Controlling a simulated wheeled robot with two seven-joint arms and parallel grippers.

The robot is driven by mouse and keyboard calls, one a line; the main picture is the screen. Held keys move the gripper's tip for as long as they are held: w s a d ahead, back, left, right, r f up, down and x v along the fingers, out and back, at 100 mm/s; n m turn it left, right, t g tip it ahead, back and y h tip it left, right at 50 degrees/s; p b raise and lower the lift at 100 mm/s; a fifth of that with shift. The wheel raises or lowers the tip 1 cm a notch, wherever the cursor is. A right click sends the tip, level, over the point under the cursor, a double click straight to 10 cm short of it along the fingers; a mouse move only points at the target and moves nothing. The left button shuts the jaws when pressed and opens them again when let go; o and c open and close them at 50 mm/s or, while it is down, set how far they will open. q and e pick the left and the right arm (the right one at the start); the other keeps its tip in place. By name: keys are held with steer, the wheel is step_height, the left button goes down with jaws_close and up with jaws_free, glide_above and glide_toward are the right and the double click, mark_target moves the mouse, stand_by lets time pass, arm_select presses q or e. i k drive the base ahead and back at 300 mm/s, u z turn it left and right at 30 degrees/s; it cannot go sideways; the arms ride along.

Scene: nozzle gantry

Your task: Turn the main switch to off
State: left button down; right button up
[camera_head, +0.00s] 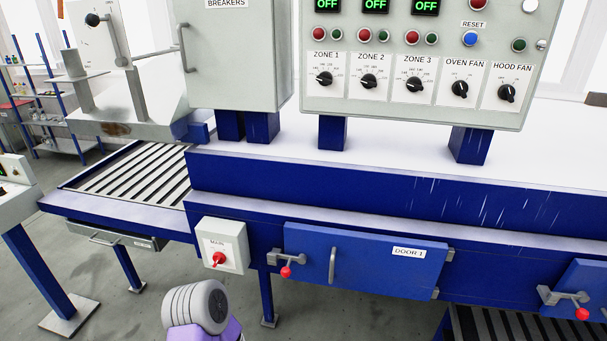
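The main switch (219,259) is a red rotary knob on a small light-grey box (236,243) labelled MAIN. The box is mounted on the blue front of the machine, left of the door labelled DOOR 1. The knob's handle looks close to upright, tilted slightly. The position marks around it are too small to read. Neither of my grippers can be made out. A grey ridged, purple part, which looks like one of my arm links, shows at the bottom edge below the switch box. Nothing touches the knob.
DOOR 1 (375,262) has a bar handle and a red-knobbed latch (286,271) close to the right of the switch box. A control panel (420,65) and a breakers cabinet (228,60) stand above. A roller conveyor (130,176) extends left. The space before the switch looks clear.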

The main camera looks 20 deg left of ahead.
mark_target(218, 258)
steer(key=k, duration=0.5)
steer(key=u, duration=2.1)
steer(key=i, duration=0.8)
steer(key=z, duration=0.9)
